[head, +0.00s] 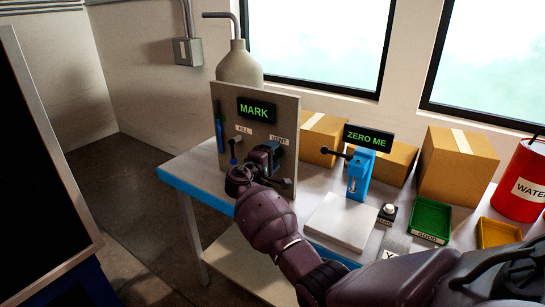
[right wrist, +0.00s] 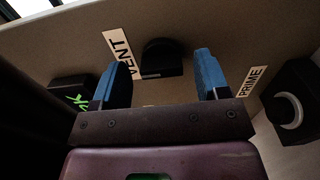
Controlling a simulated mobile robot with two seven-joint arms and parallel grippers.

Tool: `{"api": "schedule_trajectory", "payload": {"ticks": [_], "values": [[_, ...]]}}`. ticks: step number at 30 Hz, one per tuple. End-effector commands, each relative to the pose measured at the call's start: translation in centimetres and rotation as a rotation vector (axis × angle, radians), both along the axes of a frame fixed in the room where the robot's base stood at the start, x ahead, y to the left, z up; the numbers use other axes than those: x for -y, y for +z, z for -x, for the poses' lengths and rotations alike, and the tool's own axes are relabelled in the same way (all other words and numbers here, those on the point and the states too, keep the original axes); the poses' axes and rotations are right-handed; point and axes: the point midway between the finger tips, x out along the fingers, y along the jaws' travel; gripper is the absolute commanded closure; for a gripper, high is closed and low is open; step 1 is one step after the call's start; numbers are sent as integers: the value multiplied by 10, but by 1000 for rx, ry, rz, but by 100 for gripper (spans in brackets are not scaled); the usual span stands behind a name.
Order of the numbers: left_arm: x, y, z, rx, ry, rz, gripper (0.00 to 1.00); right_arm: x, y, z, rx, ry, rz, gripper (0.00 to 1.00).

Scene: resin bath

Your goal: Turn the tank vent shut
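The beige tank panel (head: 228,103) stands on the bench and bears a green MARK display (head: 253,110). The VENT label (head: 279,140) is on its right side. In the right wrist view, the black vent knob (right wrist: 162,57) sits beside the VENT label (right wrist: 119,55). My right gripper (head: 266,153) is in front of the panel at the vent. In the right wrist view my right gripper (right wrist: 163,78) is open, its blue fingers on either side of the knob, with visible gaps. Contact is not seen. In the head view my gripper mostly hides the knob. My left gripper is not in view.
A FILL lever (head: 233,148) is left of my gripper. A PRIME label (right wrist: 252,81) and a round control (right wrist: 288,110) are close to my right finger. A blue ZERO ME stand (head: 359,172), boxes (head: 457,165), and a green tray (head: 431,217) stand to the right.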

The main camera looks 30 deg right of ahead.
Motion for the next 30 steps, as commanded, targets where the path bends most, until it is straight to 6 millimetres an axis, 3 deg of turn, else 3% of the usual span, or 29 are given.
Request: {"api": "schedule_trajectory", "payload": {"ticks": [11, 24, 30], "values": [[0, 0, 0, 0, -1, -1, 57, -8, -2, 3, -1, 1, -2, 32], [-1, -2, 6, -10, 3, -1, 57, -76, -1, 31, 0, 2, -3, 32], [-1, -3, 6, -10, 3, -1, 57, -95, -1, 40, 0, 1, -1, 32]]}}
